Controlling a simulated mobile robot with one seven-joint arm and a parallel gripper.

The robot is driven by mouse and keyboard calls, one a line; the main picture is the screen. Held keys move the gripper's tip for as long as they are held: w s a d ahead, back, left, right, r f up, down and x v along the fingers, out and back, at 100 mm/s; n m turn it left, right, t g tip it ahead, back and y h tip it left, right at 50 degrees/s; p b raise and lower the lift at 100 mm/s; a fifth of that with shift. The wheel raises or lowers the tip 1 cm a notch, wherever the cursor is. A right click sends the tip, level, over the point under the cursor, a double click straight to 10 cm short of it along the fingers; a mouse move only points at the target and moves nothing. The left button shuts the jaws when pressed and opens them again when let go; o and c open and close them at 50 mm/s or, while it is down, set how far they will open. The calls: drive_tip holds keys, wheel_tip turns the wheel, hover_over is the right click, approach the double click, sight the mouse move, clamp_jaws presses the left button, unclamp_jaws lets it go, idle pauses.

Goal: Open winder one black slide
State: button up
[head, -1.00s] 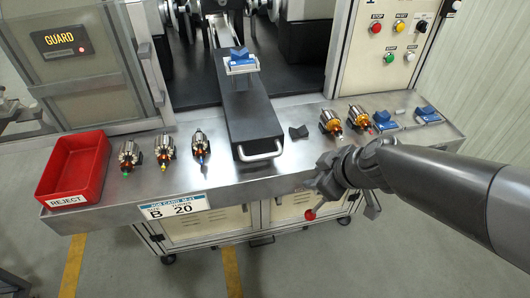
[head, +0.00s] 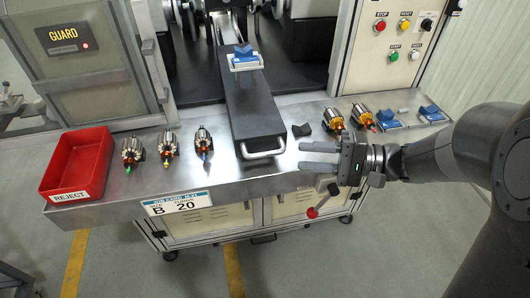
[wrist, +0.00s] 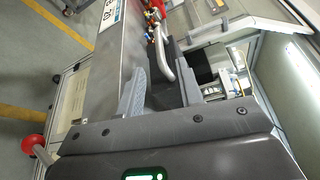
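The black slide (head: 252,108) is a long dark box running back from the bench's front into the winder, with a silver bar handle (head: 263,151) on its near end. A blue-and-white cradle (head: 244,60) sits on top near its far end. My gripper (head: 304,155) is right of the handle, fingers pointing left towards it, apart and empty. In the wrist view, the handle (wrist: 163,58) shows beyond and between the spread fingertips (wrist: 162,92). I see no contact with it.
A red reject bin (head: 77,165) and several armatures (head: 168,147) stand left on the steel bench (head: 228,180). More armatures (head: 363,116), blue cradles (head: 431,114) and a small dark block (head: 301,130) lie right. A red-knobbed lever (head: 312,212) is below my gripper.

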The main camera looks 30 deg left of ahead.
sight(271, 155)
drive_tip(key=x, duration=1)
clamp_jaws()
drive_tip(key=shift+d, duration=0.1)
idle(0.4)
